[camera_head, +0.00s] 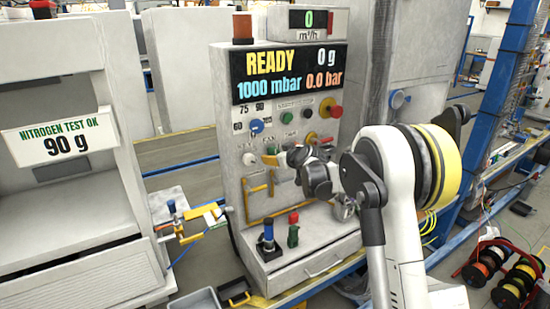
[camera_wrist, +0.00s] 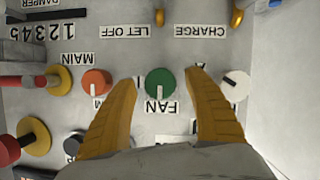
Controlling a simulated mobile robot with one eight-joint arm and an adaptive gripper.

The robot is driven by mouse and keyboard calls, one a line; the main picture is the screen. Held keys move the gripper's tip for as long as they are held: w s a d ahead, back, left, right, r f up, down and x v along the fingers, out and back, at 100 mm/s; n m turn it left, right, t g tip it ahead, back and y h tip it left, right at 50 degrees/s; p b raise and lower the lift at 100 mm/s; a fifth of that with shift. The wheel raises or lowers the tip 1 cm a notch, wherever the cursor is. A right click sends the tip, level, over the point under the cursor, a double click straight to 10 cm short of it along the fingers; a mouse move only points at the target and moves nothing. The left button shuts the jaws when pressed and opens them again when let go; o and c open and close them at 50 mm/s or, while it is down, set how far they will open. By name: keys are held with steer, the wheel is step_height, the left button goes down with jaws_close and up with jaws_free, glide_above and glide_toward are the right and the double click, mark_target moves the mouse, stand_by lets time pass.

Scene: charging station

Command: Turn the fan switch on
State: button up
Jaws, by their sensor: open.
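The fan switch (camera_wrist: 160,83) is a round green knob with a white mark, above the upside-down FAN label (camera_wrist: 161,107) in the wrist view. The mark points down toward the label in that picture. My gripper (camera_wrist: 159,75) is open, with one yellow finger on each side of the knob and a gap to both. Whether the fingertips touch the panel cannot be told. In the head view my gripper (camera_head: 277,157) is at the lower part of the grey control panel (camera_head: 229,135), and the green knob (camera_head: 271,150) shows partly beside the fingers.
An orange MAIN knob (camera_wrist: 96,81) and a white knob (camera_wrist: 236,84) flank the fan switch closely. A red knob on a yellow base (camera_wrist: 36,82) sticks out nearby. The panel's display (camera_head: 289,73) reads READY. Blue (camera_head: 268,235) and red-topped (camera_head: 293,232) fittings stand on the ledge below.

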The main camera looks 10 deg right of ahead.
steer(key=shift+w+a+f, duration=0.1)
steer(key=shift+w+f, duration=0.05)
steer(key=shift+w, duration=0.25)
steer(key=c, duration=1.2)
